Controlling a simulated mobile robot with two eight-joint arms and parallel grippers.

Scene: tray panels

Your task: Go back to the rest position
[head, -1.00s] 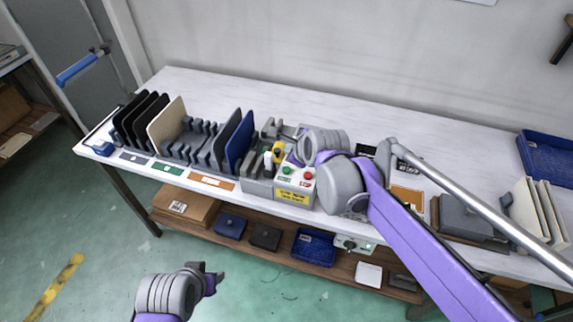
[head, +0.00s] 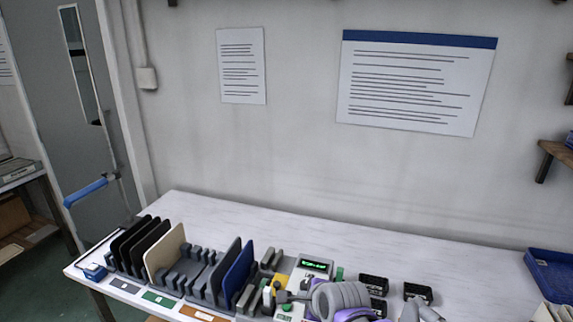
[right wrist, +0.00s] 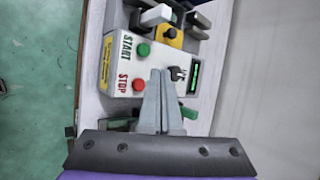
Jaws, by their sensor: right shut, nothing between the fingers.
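My right gripper (right wrist: 160,82) is shut and empty in the right wrist view, its two fingers together in front of the START/STOP control box (right wrist: 140,62). The box has a green button (right wrist: 143,49), a red button (right wrist: 139,85) and a dark knob (right wrist: 178,73) near the fingertips. I cannot tell whether the fingers touch it. In the head view my right wrist (head: 340,298) hangs over the bench's front edge beside that box. My left gripper is out of view.
On the white bench (head: 200,207), a grey rack holds black, beige and blue panels (head: 238,272). A blue tray (head: 550,270) lies far right. The back of the bench is clear.

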